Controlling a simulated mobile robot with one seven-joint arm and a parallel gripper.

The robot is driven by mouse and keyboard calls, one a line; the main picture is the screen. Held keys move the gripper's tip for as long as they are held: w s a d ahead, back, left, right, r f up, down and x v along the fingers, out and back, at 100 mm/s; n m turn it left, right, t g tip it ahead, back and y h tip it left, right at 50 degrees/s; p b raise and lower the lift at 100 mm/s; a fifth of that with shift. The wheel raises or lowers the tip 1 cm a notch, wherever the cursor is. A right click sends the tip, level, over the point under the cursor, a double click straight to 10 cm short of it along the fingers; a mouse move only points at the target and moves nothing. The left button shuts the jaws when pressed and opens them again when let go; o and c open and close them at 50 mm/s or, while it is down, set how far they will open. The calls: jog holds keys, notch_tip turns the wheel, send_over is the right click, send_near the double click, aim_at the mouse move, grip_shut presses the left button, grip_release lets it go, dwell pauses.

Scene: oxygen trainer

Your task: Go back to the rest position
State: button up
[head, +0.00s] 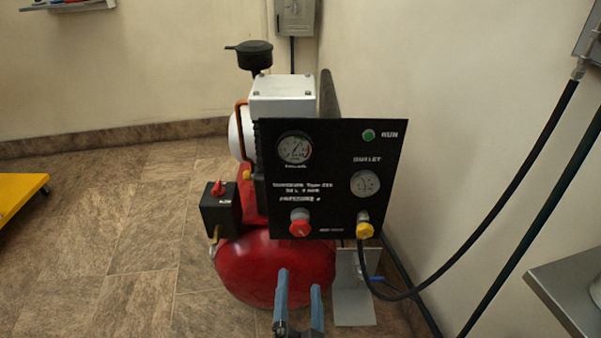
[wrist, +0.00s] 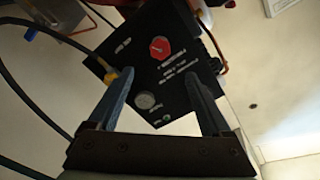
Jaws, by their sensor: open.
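My gripper (head: 299,292) shows at the bottom middle of the head view, its two blue-grey fingers pointing up and apart, with nothing between them. It is in front of the lower part of the red compressor tank (head: 262,268). In the wrist view my gripper (wrist: 160,92) is open, and the black control panel (wrist: 150,65) shows beyond the fingers. In the head view the panel (head: 330,165) stands upright above the tank, with two gauges, a green RUN light (head: 368,135), a red knob (head: 300,227) and a yellow fitting (head: 364,230). The red knob (wrist: 161,47) also shows in the wrist view.
A black hose (head: 480,210) runs from the yellow fitting to the right wall. A grey table corner (head: 575,285) is at the lower right. A yellow platform (head: 20,197) is at the far left. The tiled floor (head: 110,250) left of the compressor is clear.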

jog(key=w+r+n+t, duration=0.2)
jog(key=r, duration=1.4)
jog(key=w+r+n+t, duration=0.2)
jog(key=r+t, duration=0.1)
jog(key=r, duration=1.3)
jog(key=s+r+n+t, duration=0.1)
jog(key=s+r, duration=0.4)
jog(key=r, duration=0.3)
jog(key=s+r+n+t+p, duration=0.15)
jog(key=s+r, duration=0.25)
jog(key=r, duration=0.4)
jog(key=s+r+n+t, duration=0.2)
jog(key=s+r, duration=0.3)
jog(key=r, duration=0.2)
notch_tip(320, 180, up, 38)
jog(key=p, duration=3.7)
jog(key=shift+w+p, duration=0.35)
jog(key=shift+p, duration=0.05)
jog(key=shift+d, duration=0.1)
